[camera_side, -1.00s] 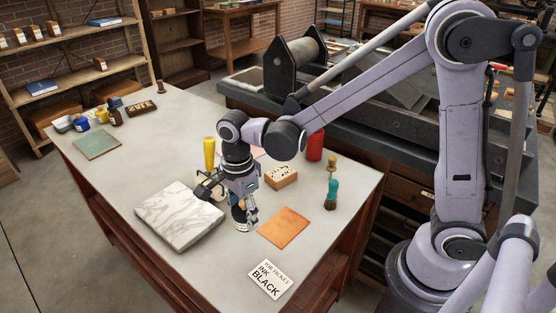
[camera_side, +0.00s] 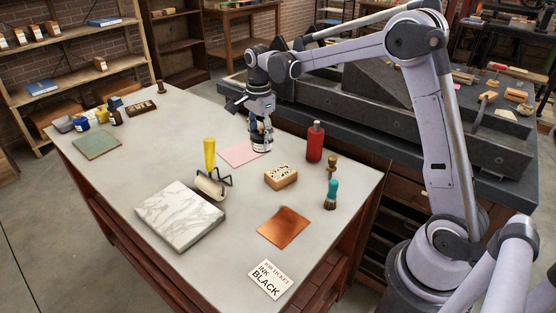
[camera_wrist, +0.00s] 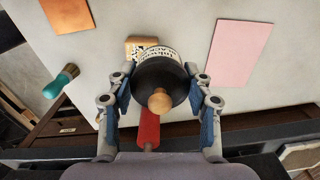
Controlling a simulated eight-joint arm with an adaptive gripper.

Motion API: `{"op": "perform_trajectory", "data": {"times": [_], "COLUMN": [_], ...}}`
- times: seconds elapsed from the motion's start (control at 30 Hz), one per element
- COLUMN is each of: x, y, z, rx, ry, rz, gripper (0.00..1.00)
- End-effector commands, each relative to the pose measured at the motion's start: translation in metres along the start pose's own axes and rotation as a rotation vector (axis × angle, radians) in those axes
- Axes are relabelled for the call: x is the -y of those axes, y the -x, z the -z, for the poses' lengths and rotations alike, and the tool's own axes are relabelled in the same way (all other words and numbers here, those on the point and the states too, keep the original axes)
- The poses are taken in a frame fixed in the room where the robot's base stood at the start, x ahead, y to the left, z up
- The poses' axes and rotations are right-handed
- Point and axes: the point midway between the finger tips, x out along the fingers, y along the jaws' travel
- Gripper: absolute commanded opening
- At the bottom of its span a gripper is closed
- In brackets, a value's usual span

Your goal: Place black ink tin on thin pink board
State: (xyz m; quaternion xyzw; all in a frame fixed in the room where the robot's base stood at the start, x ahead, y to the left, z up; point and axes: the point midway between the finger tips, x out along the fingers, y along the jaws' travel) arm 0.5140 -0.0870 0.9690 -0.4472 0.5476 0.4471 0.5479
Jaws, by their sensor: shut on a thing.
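The black ink tin (camera_wrist: 162,72) has a black lid with a round wooden knob and a pale lettered band around its side. My gripper (camera_wrist: 160,92) is shut on it, with one blue-padded finger on each side. In the side view, the tin (camera_side: 262,143) hangs upright below my gripper (camera_side: 261,126), overlapping the right end of the thin pink board (camera_side: 236,155). The pink board lies flat and bare on the table; in the wrist view (camera_wrist: 240,52) it is apart from the tin, to its right. The tin's height above the table is hard to tell.
A red bottle (camera_side: 315,142) stands right of the tin. A wooden block (camera_side: 281,177), a brush (camera_side: 331,192), a copper plate (camera_side: 284,228), a roller (camera_side: 211,183) and a marble slab (camera_side: 179,214) are nearer.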

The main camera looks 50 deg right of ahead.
Motion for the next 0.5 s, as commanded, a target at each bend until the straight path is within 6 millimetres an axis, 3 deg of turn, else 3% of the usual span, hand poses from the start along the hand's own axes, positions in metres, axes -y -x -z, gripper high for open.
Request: {"op": "perform_trajectory", "data": {"times": [0.03,0.1,0.3,0.5], "x": [0.016,0.033,0.064,0.074], "y": [0.000,-0.001,-0.005,-0.009], "z": [0.022,0.047,0.110,0.140], "rx": [0.000,0.000,0.000,0.000], "ry": [-0.012,-0.016,-0.023,-0.024], "rz": [0.000,0.000,0.000,0.000], "gripper": [0.09,0.09,0.09,0.09]}}
